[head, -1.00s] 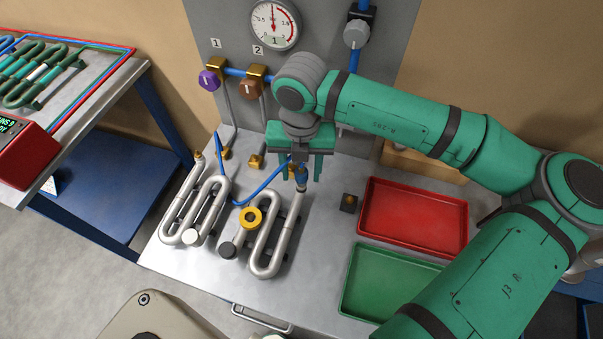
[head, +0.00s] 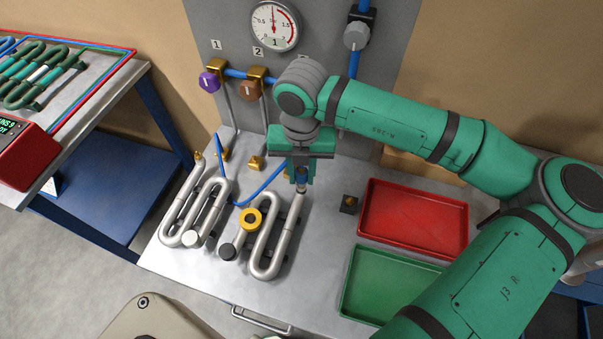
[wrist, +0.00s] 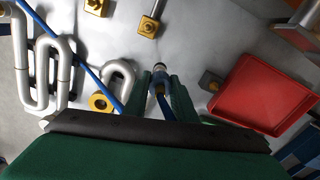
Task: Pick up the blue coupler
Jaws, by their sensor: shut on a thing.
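The blue coupler (head: 301,175) sits at the upper right end of the right-hand silver serpentine coil (head: 270,262), with a blue hose running to it. My gripper (head: 300,174) points down there, and its fingers are shut on the coupler. In the wrist view the coupler (wrist: 159,82) shows between the two green fingers of my gripper (wrist: 160,85). The coupler still looks in line with the coil's end; whether it is touching the pipe I cannot tell.
A red tray (head: 412,218) and a green tray (head: 385,285) lie to the right. A small dark block with a brass fitting (head: 349,204) stands beside the red tray. A second silver coil (head: 185,215) lies left. A panel with a gauge (head: 275,25) and valves stands behind.

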